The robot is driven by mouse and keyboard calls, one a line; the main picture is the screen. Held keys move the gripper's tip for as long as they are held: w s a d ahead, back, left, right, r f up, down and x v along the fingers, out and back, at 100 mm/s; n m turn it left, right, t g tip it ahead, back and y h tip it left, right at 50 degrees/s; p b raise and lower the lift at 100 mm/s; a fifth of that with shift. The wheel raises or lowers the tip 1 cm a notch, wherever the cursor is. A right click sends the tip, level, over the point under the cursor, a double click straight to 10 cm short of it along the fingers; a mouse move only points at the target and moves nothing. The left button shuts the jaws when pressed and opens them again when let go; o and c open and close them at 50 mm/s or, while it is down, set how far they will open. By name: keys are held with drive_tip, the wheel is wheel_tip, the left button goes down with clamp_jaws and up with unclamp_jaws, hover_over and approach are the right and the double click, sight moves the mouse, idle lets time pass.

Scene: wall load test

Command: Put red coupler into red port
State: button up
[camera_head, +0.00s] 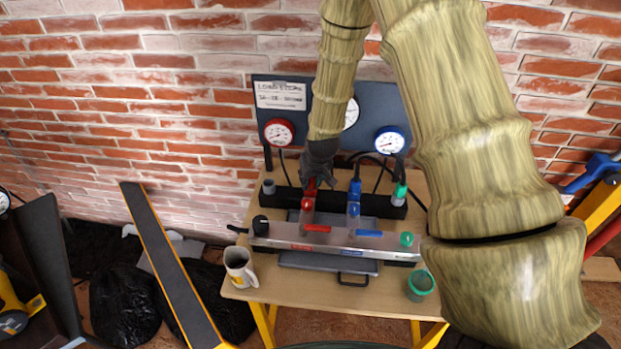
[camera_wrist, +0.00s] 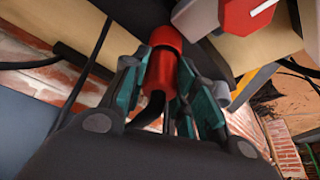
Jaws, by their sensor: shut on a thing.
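My gripper (camera_head: 318,165) is shut on the red coupler (camera_wrist: 160,65), which sits between its teal finger pads in the wrist view. A black hose leaves the coupler's near end. In the head view the red coupler (camera_head: 310,186) shows just below my gripper, over the black rack and near the red port's valve on the steel manifold (camera_head: 280,240). That valve has a red lever (camera_head: 317,228). My gripper and the angle hide the coupler's tip; I cannot tell whether it touches the port.
A blue coupler (camera_head: 354,188) and blue lever (camera_head: 369,233) stand to the right, with green parts (camera_head: 407,239) beyond. A mug (camera_head: 240,267) and a green cup (camera_head: 420,285) stand at the table's (camera_head: 300,297) front. A gauge panel (camera_head: 340,100) rises behind.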

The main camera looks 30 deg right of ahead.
drive_tip(key=shift+f, duration=0.15)
drive_tip(key=o, duration=1.6)
drive_tip(key=shift+r+p, duration=2.6)
drive_tip(key=shift+r, duration=1.45)
